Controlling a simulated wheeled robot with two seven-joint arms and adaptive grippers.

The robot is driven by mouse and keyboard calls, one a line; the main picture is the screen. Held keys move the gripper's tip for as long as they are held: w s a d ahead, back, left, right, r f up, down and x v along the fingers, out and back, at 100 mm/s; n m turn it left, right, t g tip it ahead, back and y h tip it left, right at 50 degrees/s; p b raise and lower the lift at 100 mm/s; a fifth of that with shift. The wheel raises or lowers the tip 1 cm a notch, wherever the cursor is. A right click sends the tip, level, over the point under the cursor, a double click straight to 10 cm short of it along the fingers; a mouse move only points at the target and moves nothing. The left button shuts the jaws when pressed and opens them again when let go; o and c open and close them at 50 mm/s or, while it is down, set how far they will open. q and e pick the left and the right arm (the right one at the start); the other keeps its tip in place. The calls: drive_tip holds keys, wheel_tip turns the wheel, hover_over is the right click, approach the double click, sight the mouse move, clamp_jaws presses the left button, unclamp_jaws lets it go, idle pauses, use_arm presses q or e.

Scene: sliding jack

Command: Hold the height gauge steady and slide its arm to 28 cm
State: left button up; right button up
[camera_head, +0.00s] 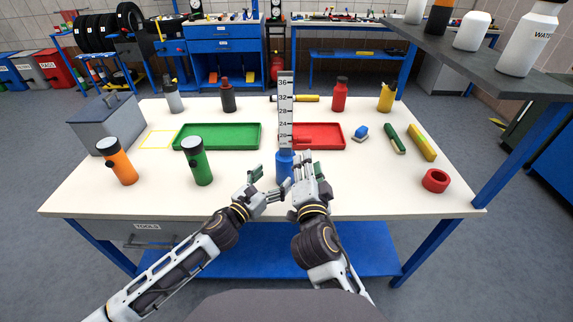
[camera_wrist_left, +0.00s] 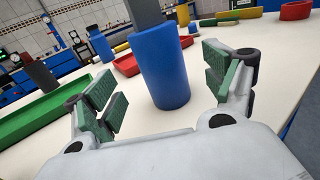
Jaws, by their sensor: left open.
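The height gauge stands upright near the table's front middle. It has a blue cylindrical base (camera_head: 284,168) and a tall grey scale (camera_head: 286,100) with printed numbers, 36 near the top. A small red part (camera_head: 301,140) shows beside the scale, against the red tray; I cannot tell if it is the sliding arm. My left gripper (camera_head: 270,181) is open in front of the blue base. In the left wrist view the base (camera_wrist_left: 158,65) stands between and beyond the green finger pads, apart from them. My right gripper (camera_head: 311,170) is just right of the base; its opening is unclear.
A green tray (camera_head: 218,148) and a red tray (camera_head: 338,146) lie behind the gauge. An orange flashlight (camera_head: 118,161) and a green flashlight (camera_head: 197,162) stand left. A red ring (camera_head: 435,181) lies right. Several bottles line the back. The table's front middle-left is clear.

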sight(287, 164)
use_arm(q)
drive_tip(key=shift+x, duration=4.1)
drive_tip(key=shift+c, duration=0.3)
drive_tip(key=c, duration=1.3)
